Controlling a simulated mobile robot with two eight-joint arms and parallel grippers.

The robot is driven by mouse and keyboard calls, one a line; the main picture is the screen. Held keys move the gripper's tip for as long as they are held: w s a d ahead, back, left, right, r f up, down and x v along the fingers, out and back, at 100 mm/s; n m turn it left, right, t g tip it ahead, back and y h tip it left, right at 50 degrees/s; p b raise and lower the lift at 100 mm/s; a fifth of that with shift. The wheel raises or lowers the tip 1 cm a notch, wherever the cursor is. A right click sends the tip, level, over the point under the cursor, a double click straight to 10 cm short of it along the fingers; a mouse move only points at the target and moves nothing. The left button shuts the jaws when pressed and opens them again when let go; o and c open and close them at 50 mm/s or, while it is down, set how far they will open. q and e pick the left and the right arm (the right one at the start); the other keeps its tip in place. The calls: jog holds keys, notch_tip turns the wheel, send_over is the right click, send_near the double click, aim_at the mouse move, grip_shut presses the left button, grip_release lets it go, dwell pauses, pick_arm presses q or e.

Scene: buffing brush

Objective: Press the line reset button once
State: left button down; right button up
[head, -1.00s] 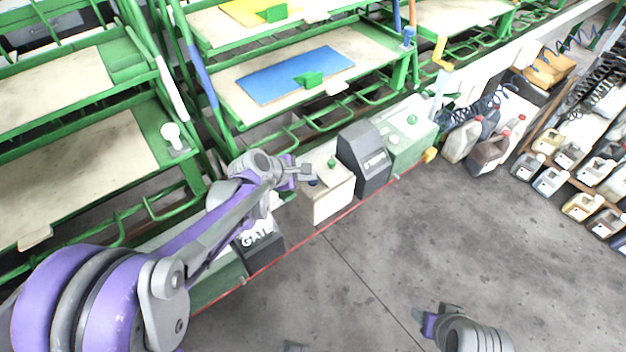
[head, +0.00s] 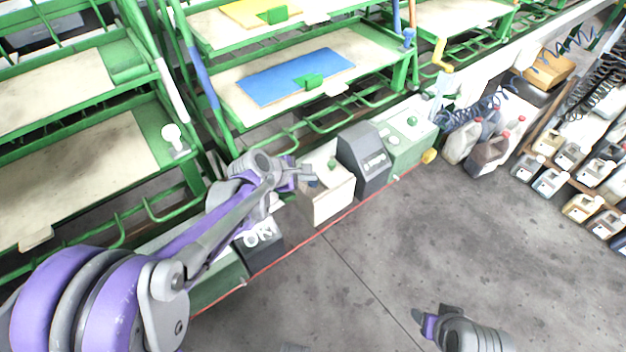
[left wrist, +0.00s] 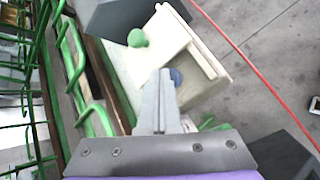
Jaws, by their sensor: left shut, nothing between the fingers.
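A cream box (head: 333,200) stands on the green-edged bench, with a green button (head: 331,164) and a blue button (head: 312,184) on its top. In the left wrist view the green button (left wrist: 137,38) stands on the open top, and the blue button (left wrist: 176,77) sits in a walled recess. No label shows which one is the line reset. My left gripper (head: 309,171) is shut and empty over the box. Its fingertips (left wrist: 166,72) overlap the edge of the blue button in view; contact cannot be told. My right gripper (head: 432,322) is low at the front, its fingers unclear.
A dark grey console (head: 365,158) stands right of the box, then a pale green box with a green button (head: 412,121). A dark unit with white lettering (head: 262,242) is left of it. Green racks rise behind. The floor in front is clear.

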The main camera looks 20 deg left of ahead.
aim_at(309, 184)
pick_arm(q)
jog(key=shift+r, duration=0.45)
jog(key=shift+r+p, duration=2.05)
jog(key=shift+r, duration=0.5)
jog(key=s+a+r+m+g+y+p, duration=0.1)
jog(key=s+r+m+y+p, duration=0.1)
jog(key=s+m, duration=0.8)
jog(key=s+a+r+m+g+y+p, duration=0.1)
jog(key=s+r+m+y+p, duration=0.1)
jog(key=s+m, duration=0.8)
jog(key=s+p, duration=0.1)
jog(key=s, duration=0.5)
jog(key=shift+m+y, duration=0.3)
jog(key=shift+y, duration=0.1)
